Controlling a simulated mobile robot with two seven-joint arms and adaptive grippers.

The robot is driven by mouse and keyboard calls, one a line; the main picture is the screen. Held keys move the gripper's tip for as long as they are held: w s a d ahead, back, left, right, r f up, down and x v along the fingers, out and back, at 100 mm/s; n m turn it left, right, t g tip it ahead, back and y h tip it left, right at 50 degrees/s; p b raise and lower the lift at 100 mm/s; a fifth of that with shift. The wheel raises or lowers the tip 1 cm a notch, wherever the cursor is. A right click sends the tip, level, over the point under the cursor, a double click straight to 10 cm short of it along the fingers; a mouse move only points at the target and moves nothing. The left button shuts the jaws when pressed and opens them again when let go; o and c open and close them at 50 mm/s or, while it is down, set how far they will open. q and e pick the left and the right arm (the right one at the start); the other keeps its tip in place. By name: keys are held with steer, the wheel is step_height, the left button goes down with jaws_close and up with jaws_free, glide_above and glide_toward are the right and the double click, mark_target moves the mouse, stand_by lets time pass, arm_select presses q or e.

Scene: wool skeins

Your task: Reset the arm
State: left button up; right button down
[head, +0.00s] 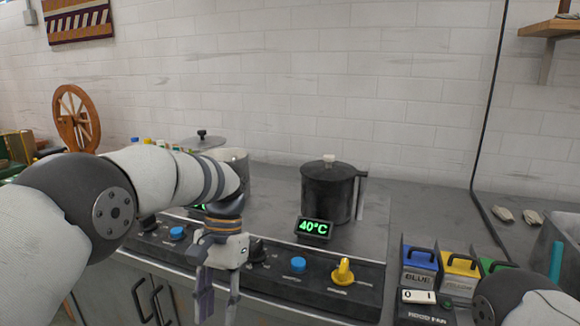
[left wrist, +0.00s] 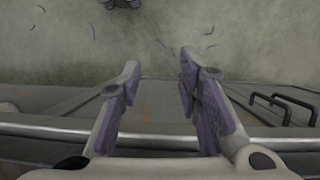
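My left arm (head: 160,175) comes in from the left and bends down over the front of the stove counter. My left gripper (head: 217,295) hangs pointing down in front of the control panel (head: 325,285). In the left wrist view, its two purple-padded fingers (left wrist: 158,72) stand apart with nothing between them, with floor and the cabinet front beyond. Part of my right arm (head: 530,305) shows at the bottom right. My right gripper is outside both views.
A dark lidded pot (head: 327,192) stands behind a 40°C display (head: 314,228). A lighter pot (head: 236,165) is partly hidden by my left arm. Blue (head: 418,265) and yellow (head: 459,272) boxes stand right of the panel. Cabinet handles (head: 142,300) jut out below.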

arm_select(q)
steer(key=w+x, duration=0.1)
steer(key=x, duration=1.2)
steer(key=s+a+f+n+h, duration=0.1)
steer(key=s+a+f+n, duration=0.15)
steer(key=s+f, duration=0.95)
steer(key=s+a+r, duration=0.1)
steer(key=s+a, duration=0.1)
steer(key=s, duration=1)
steer(key=s+a+r+n+t+p, duration=0.1)
steer(key=s+a+r, duration=0.1)
steer(key=s, duration=1.1)
steer(key=shift+a+t, duration=0.3)
steer(key=shift+a, duration=0.5)
arm_select(e)
steer(key=shift+w+d+r+t, duration=0.15)
steer(key=shift+w+r, duration=0.2)
steer(key=shift+w, duration=0.25)
steer(key=shift+w+a+r+t, duration=0.15)
steer(key=shift+w+r, duration=0.15)
steer(key=shift+w, duration=0.25)
arm_select(q)
steer(key=shift+n, duration=0.25)
arm_select(e)
steer(key=shift+d, duration=0.1)
